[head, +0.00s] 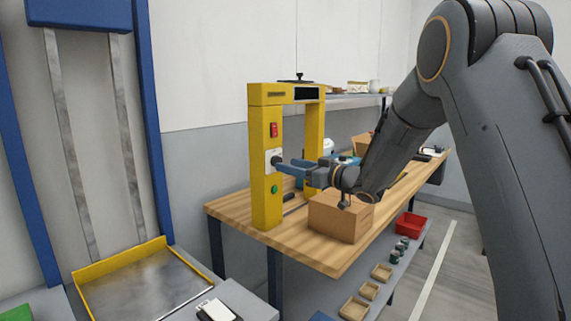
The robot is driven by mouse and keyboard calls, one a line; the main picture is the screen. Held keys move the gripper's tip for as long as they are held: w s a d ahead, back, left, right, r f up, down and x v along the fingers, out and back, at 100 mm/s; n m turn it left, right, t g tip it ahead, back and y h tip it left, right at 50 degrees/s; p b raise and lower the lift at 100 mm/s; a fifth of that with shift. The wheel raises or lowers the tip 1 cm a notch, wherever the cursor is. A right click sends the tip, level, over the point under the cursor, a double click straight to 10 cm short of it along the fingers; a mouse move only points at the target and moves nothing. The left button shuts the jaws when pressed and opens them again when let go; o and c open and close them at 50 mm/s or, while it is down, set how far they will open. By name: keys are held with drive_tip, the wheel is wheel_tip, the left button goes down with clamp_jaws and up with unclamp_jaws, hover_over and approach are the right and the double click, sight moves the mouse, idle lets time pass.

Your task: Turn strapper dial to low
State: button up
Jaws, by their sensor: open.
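The yellow strapper (263,205) stands on the wooden bench as an upright frame. On its front post are a red switch (274,130), a pale plate with a dark dial (275,160) and a green button (274,189). My gripper (284,166) is open, with its blue-grey fingers pointing left at the dial. The fingertips are at or very close to the dial; I cannot tell whether they touch it. The dial's setting and marks are too small to read.
A cardboard box (341,218) sits on the wooden bench (310,256) below my gripper. A wall shelf (352,100) with items is behind. A red bin (410,224) and small trays (368,291) are on the lower shelf. A yellow-edged metal plate (150,290) lies at left.

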sight(277, 161)
drive_tip(key=x, duration=0.3)
drive_tip(key=shift+w+a, duration=0.2)
drive_tip(key=shift+a, duration=0.1)
